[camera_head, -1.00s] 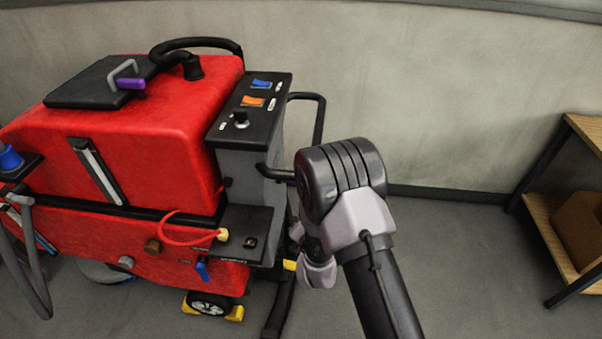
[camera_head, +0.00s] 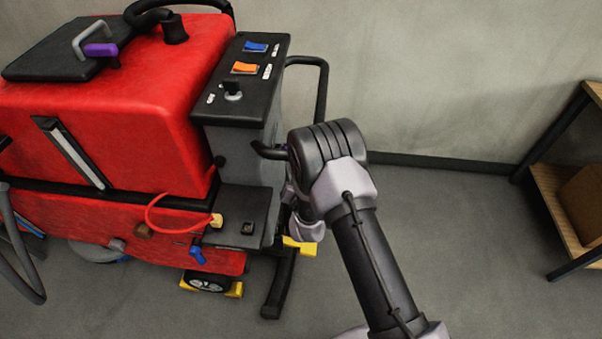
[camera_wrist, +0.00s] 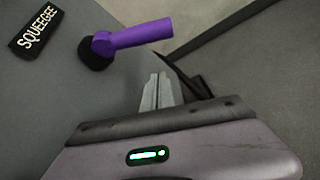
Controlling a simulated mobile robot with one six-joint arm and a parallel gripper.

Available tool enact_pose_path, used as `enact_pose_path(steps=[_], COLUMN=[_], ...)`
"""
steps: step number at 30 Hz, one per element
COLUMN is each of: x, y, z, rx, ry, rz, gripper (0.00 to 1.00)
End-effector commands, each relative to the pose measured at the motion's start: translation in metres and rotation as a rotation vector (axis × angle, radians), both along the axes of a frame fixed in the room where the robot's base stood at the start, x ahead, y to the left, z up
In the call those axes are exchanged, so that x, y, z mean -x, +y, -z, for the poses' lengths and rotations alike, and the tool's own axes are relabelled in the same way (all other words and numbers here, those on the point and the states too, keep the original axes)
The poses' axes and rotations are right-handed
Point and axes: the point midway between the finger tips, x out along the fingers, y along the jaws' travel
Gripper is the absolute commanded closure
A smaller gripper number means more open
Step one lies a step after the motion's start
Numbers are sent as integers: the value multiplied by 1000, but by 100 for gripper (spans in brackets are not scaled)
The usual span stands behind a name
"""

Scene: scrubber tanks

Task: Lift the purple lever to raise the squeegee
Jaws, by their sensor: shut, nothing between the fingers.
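The purple lever (camera_wrist: 132,38) shows in the wrist view, on a round black pivot on a grey panel. It points right and slightly up in the picture. A black label reading SQUEEGEE (camera_wrist: 36,42) is to its left. My gripper (camera_wrist: 158,88) is shut and empty, its fingertips just below the lever in the picture and apparently apart from it. In the head view my arm's wrist covers the fingers and most of the lever. I cannot clearly make out the squeegee.
The red scrubber (camera_head: 120,120) fills the left, with a switch panel (camera_head: 232,105) and a black handle bar (camera_head: 322,95) beside my arm. Another purple handle (camera_head: 101,50) is on the lid. A wooden shelf (camera_head: 565,225) stands right; the floor between is free.

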Motion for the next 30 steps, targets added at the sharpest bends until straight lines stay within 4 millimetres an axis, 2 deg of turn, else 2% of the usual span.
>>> enact_pose_path(steps=[1, 5, 7, 13, 30], x=[-10, -33, -34, -37, -37], y=[1, 7, 0, -9, -12], z=[9, 22, 4, -17, -22], rx=[-2, -1, -1, 0, 25], ry=[-2, -1, -3, -1, 2], rz=[2, 1, 2, 0, 0], gripper=[100, 100, 100, 100, 100])
